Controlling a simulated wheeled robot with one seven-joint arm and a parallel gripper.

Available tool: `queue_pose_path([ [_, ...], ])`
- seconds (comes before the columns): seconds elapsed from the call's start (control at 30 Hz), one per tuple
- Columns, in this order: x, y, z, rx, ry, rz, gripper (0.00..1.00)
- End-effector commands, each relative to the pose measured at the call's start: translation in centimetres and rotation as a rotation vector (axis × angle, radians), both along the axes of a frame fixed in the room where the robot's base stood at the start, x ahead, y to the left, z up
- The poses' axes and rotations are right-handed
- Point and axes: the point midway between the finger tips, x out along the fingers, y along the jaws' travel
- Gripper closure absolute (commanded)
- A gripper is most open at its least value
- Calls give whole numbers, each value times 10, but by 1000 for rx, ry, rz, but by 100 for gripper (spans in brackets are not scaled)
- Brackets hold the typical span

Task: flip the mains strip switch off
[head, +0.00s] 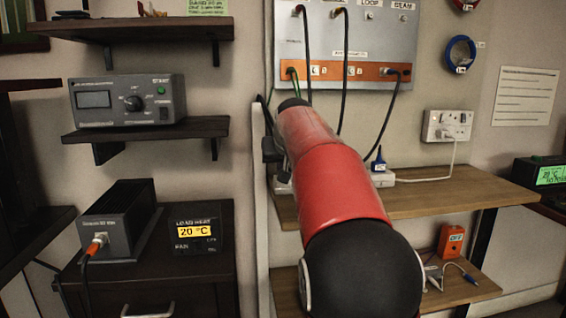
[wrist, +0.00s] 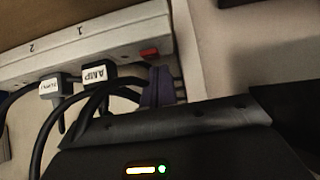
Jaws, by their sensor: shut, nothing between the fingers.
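The white mains strip (wrist: 95,38) shows upside down in the wrist view, with the numbers 1 and 2 on it. Its small red switch (wrist: 149,53) is at the strip's right end there; which way it is tipped I cannot tell. My gripper (wrist: 160,84) is shut and empty, its dark purplish fingertips just below the switch in that view; whether they touch it is unclear. In the head view part of the strip (head: 384,179) shows on the wooden shelf, and my red arm hides most of the rest and the switch.
A plug labelled AMP (wrist: 97,73) and another black plug (wrist: 54,87) sit in the strip, their cables looping close to my fingers. A blue plug (head: 378,163) stands at the strip's right end.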

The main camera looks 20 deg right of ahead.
Motion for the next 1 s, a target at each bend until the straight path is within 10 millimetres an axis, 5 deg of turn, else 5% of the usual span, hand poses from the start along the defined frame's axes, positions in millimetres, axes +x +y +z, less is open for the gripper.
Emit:
queue_pose_path([
  [0.37,0,0,8,-1,-3,0,100],
  [0.63,-1,4,52,-1,-1,2,100],
  [1.0,-50,17,105,-1,-3,1,100],
])
